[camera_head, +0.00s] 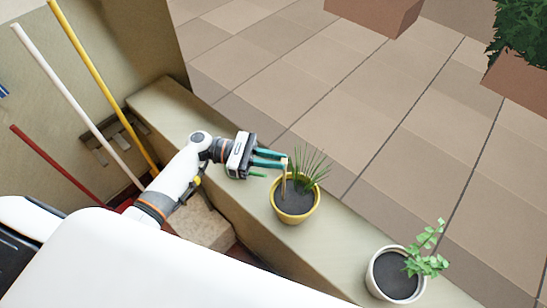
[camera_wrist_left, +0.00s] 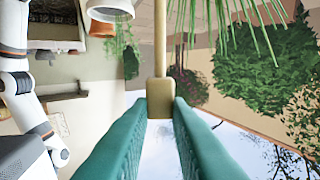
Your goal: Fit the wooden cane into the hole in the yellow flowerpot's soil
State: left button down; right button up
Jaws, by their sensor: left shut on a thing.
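The yellow flowerpot (camera_head: 296,217) stands on the ledge, with dark soil and a tuft of grass-like leaves (camera_head: 313,170) at its back right. My left gripper (camera_head: 284,161) is above the pot's left part, its teal fingers shut on the wooden cane (camera_head: 284,181). The cane hangs roughly upright, its lower end at or just above the soil; I cannot tell whether it is in the hole, which I cannot make out. In the left wrist view, the fingers (camera_wrist_left: 160,112) grip the cane's thick block-like end (camera_wrist_left: 160,97), and its thin shaft runs to the top edge. My right gripper is not in view.
A white pot (camera_head: 374,278) with a leafy plant stands farther right on the ledge (camera_head: 335,238). Yellow, white and red poles lean at the left. Beyond the ledge lies a tiled floor (camera_head: 400,120) with terracotta planters. The ledge between the two pots is clear.

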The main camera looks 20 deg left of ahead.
pick_arm(q)
jog(key=shift+f+b, duration=1.05)
jog(key=shift+f, duration=0.85)
dwell(1.7)
jog(key=c, duration=1.3)
grip_release()
jog(key=a+b, duration=0.1)
jog(key=a, duration=0.3)
jog(key=s+a+b, duration=0.1)
jog(key=a, duration=0.3)
jog(key=s+a+b, duration=0.1)
jog(key=a, duration=0.2)
jog(key=shift+a, duration=0.4)
jog(key=shift+f, duration=0.1)
